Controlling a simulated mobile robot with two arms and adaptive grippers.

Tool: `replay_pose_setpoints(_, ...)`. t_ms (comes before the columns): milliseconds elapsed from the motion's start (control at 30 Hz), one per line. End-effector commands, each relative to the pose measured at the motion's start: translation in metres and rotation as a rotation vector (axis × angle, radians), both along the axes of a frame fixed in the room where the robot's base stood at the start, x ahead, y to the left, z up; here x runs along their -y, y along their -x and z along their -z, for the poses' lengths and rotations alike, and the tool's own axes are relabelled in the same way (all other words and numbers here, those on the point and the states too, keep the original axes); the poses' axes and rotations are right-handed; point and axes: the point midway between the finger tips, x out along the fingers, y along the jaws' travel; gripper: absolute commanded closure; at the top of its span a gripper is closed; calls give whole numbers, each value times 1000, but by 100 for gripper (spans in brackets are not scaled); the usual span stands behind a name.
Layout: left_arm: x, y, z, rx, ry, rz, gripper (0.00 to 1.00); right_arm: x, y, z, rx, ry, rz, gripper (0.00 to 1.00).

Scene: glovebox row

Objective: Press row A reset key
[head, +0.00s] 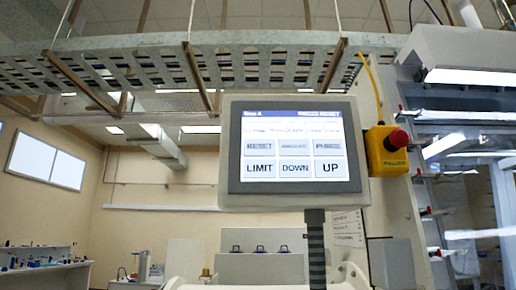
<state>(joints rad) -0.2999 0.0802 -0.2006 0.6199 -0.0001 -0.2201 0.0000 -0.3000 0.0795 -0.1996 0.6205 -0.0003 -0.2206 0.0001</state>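A touch panel in a grey frame (228,190) faces me near the middle of the head view. Its lit screen has a blue header that seems to end in "A", but the lettering is blurred. A key that appears to read RESET (259,146) is at the left of the middle key row. Beside it are a key with illegible small text (292,147) and one that looks like PURGE (327,146). Below are the LIMIT (260,169), DOWN (294,169) and UP (329,168) keys. Neither of my grippers is in view, and nothing covers the screen.
A yellow box with a red mushroom button (397,139) is mounted right of the panel. A dark ribbed post (316,250) stands below the panel. A glazed, lit enclosure (465,150) fills the right side. A metal cable tray (230,60) runs overhead. A bench (45,270) stands far left.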

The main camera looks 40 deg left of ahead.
Motion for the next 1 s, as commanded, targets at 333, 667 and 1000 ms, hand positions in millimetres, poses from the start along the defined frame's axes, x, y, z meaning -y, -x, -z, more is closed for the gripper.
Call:
replay_pose_setpoints(333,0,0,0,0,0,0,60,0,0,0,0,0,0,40)
replay_pose_setpoints(667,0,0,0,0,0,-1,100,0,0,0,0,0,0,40)
replay_pose_setpoints(1000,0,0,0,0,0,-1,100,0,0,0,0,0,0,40)
